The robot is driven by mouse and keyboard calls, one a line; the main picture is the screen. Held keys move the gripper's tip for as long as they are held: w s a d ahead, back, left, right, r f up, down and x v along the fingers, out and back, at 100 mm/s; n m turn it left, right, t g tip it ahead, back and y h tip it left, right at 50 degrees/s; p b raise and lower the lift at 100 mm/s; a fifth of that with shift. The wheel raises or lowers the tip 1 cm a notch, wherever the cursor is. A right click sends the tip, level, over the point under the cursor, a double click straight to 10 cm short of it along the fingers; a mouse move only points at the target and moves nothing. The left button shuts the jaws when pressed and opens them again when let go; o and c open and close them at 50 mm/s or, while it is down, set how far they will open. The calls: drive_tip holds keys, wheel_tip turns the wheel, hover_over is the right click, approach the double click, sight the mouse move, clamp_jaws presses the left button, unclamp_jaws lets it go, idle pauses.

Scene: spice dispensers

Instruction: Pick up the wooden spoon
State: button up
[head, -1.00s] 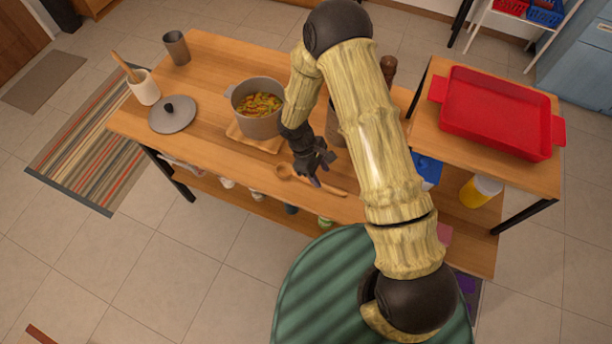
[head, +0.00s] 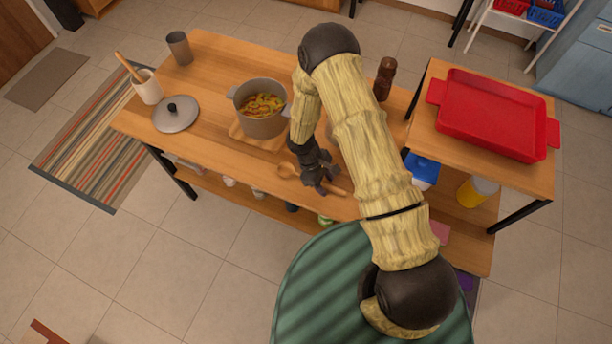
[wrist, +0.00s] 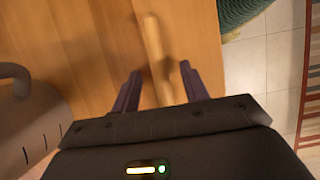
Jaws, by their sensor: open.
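The wooden spoon (head: 288,171) lies on the wooden table near its front edge, bowl to the left and handle to the right. My gripper (head: 322,188) is low over the spoon's handle and partly hides it in the head view. In the wrist view the spoon's handle (wrist: 153,50) runs between the two open fingers of my gripper (wrist: 159,82). The fingers are apart from the handle on both sides. The spoon's bowl is hidden in the wrist view. I cannot tell whether the fingertips touch the table.
A grey pot of food (head: 262,112) stands on a wooden board left of my gripper. A lid (head: 175,114), a utensil holder (head: 148,88) and a grey cup (head: 179,48) are at the left. A pepper mill (head: 384,79) stands behind my arm. A red tray (head: 492,115) is at the right.

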idle(0.4)
clamp_jaws()
wheel_tip(320, 180, up, 10)
drive_tip(key=b, duration=0.2)
idle(0.6)
idle(0.5)
